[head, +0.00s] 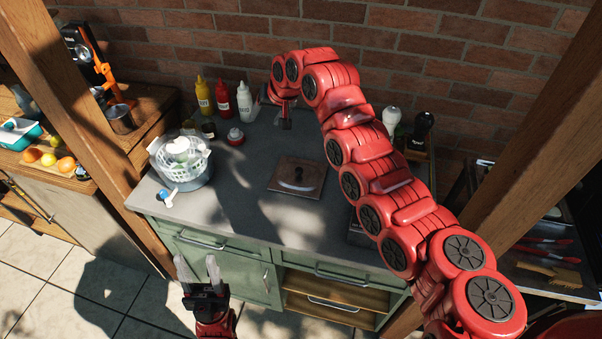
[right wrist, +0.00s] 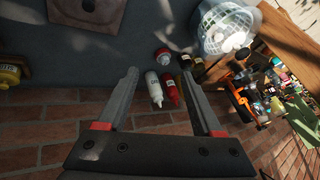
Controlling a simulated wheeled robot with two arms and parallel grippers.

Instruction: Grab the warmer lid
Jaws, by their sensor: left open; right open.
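My left gripper (head: 198,265) is open and empty, low in front of the green cabinet.
Yellow (head: 203,95), red (head: 222,98) and white (head: 243,101) bottles stand along the brick wall. A red-and-white container (head: 236,137) stands before them. A white basket of dishes (head: 182,160) is at the left. My right arm hides the counter's right part.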

